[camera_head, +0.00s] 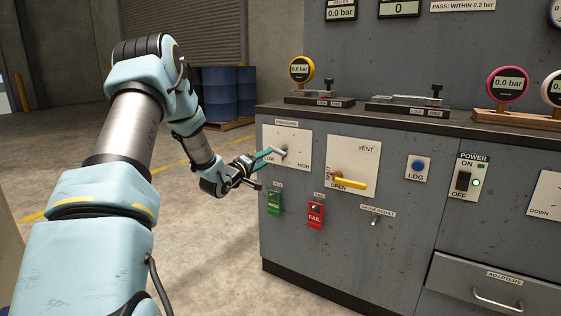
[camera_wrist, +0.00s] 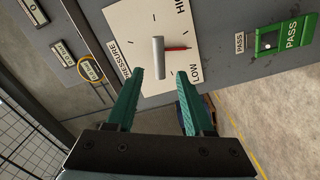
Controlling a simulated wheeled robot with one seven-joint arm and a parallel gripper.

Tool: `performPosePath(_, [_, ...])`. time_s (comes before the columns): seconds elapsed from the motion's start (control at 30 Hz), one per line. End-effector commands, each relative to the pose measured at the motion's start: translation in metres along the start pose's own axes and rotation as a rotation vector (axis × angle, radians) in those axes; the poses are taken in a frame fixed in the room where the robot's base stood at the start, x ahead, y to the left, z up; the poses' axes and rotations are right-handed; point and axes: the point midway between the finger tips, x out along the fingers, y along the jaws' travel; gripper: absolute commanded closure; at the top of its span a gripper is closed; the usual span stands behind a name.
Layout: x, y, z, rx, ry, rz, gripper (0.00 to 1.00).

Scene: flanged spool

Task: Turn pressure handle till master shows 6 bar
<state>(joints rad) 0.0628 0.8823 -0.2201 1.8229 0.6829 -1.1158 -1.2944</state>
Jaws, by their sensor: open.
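The pressure handle is a grey bar with a red pointer on a white plate marked LOW and HIGH. In the wrist view the handle (camera_wrist: 158,58) stands just beyond and between my open green fingertips, and its pointer lies near LOW. In the head view the handle (camera_head: 281,153) shows at the cabinet's left front, partly covered by my gripper (camera_head: 265,157). I cannot tell whether a finger touches it. The master display (camera_head: 341,12) at the top reads 0.0 bar.
The yellow vent lever (camera_head: 350,183) is right of the pressure plate. Below are the green PASS switch (camera_head: 274,202) and red FAIL switch (camera_head: 316,213). A blue LOG button (camera_head: 418,167) and the power switch (camera_head: 463,181), with a green light, are farther right. Open floor lies left.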

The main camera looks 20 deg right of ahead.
Motion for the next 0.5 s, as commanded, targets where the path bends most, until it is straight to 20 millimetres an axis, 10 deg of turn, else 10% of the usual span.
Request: performPosePath(0.5, [0.086,0.000,0.001,0.003,0.000,-0.001,0.48])
